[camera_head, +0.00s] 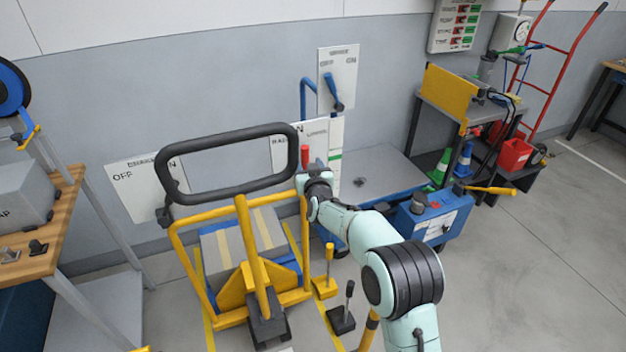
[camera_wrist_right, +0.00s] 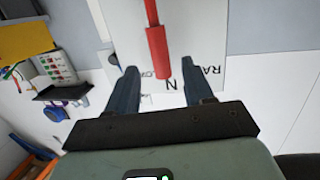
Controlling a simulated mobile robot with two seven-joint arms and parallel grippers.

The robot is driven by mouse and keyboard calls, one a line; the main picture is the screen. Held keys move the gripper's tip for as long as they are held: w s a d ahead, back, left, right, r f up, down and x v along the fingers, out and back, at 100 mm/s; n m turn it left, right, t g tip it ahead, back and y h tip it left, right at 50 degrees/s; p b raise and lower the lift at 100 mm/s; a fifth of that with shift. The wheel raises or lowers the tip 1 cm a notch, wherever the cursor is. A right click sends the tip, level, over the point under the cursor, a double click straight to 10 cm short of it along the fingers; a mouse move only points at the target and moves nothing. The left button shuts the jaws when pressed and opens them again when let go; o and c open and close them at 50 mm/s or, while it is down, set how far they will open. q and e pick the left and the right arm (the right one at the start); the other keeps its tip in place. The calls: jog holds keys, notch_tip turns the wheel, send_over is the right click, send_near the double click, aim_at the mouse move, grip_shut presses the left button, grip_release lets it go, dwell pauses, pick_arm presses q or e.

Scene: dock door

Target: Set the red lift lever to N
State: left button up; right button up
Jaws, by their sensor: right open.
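The red lift lever (camera_head: 305,155) stands in front of a white label plate (camera_head: 335,160) behind the yellow pallet truck. In the right wrist view the lever's red grip (camera_wrist_right: 158,52) reaches down between the fingertips, with its end near the letter N on the plate (camera_wrist_right: 205,40). My right gripper (camera_head: 308,173) is at the lever, and its fingers are mostly hidden in the head view. In the wrist view the right gripper (camera_wrist_right: 161,72) is open, with a finger on either side of the grip and gaps showing. My left gripper is not in view.
The black handle loop (camera_head: 172,150) of the yellow truck is left of my right arm. A blue lever (camera_head: 333,92) on an ON/OFF plate is above. A blue cart (camera_head: 380,170) and a tool stand (camera_head: 450,95) are to the right. Open floor lies at right.

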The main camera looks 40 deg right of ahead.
jog(key=v, duration=0.7)
dwell(0.4)
jog(key=s+a+f+n+g+y+p, duration=0.15)
jog(key=s+a+f, duration=0.25)
jog(key=f, duration=0.5)
jog(key=s+a+f+g+y+p, duration=0.2)
jog(key=s+a+f+g, duration=0.15)
jog(key=f, duration=0.65)
jog(key=s+a+f+g+y+p, duration=0.2)
jog(key=s+a+f, duration=0.25)
jog(key=f, duration=0.45)
jog(key=s+a+f+g+y+p, duration=0.1)
jog(key=s+a+f+g, duration=0.1)
jog(key=s+a, duration=0.3)
jog(key=s+a+f+g+y+p, duration=0.1)
jog(key=s+a+f+g+y, duration=0.1)
jog(key=s, duration=1.2)
jog(key=s+a+f+g+y+p, duration=0.2)
jog(key=s+a+f+g, duration=0.2)
jog(key=s+a, duration=0.4)
jog(key=shift+s+a+g, duration=0.25)
jog(key=shift+s+g, duration=0.15)
jog(key=shift+s, duration=0.35)
jog(key=shift+f+m, duration=0.15)
jog(key=shift+m, duration=0.1)
